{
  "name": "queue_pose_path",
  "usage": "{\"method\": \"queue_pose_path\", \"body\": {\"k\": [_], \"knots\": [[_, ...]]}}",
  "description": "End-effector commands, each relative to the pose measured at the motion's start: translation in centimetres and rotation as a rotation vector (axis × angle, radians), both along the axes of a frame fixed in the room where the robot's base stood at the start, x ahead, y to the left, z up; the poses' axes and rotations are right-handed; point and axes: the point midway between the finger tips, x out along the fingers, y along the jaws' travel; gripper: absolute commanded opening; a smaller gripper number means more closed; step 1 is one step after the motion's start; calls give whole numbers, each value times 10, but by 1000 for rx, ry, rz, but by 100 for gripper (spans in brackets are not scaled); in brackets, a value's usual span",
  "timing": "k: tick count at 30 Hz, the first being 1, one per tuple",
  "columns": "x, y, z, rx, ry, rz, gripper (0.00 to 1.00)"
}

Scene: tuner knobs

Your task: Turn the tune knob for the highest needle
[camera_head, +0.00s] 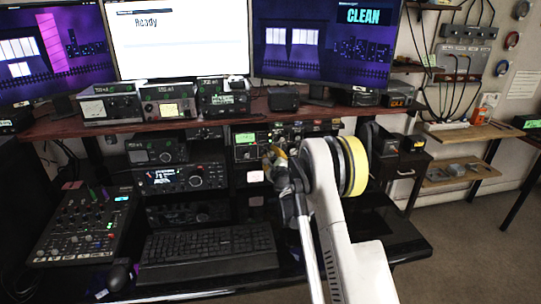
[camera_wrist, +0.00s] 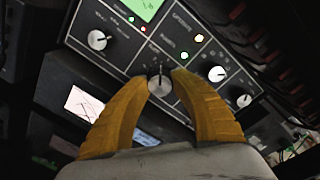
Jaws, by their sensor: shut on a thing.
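A dark radio unit with a green lit screen (camera_head: 245,139) stands on the lower shelf in the head view. In the wrist view its panel fills the top, tilted, with the green screen (camera_wrist: 147,8) cut off by the edge. My gripper (camera_head: 274,157) reaches this unit's front. In the wrist view my gripper (camera_wrist: 161,78) has its yellow fingers closed on either side of a knob (camera_wrist: 160,86) with a pale pointer. A lit white meter face (camera_wrist: 84,104) with a dark needle-like line shows below the panel; its scale is too small to read.
Other knobs (camera_wrist: 98,40) (camera_wrist: 217,74) (camera_wrist: 244,100) sit on both sides of the held knob. A second lit panel (camera_wrist: 146,137) is partly hidden behind my fingers. In the head view, a keyboard (camera_head: 208,247) and mixer (camera_head: 85,225) lie below; a monitor reads "CLEAN" (camera_head: 366,15).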

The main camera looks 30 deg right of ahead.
Motion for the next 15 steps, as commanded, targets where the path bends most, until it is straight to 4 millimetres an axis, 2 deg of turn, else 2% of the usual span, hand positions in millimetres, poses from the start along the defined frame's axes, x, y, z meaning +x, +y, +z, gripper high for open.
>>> {"method": "queue_pose_path", "body": {"k": [7, 8, 9, 10, 15], "knots": [[0, -1, 1, 1, -1, -2, 0], [0, -1, 1, 1, -1, -2, 35], [0, -1, 1, 1, -1, -2, 47], [0, -1, 1, 1, -1, -2, 53], [0, 0, 1, 2, -1, -1, 53]]}}
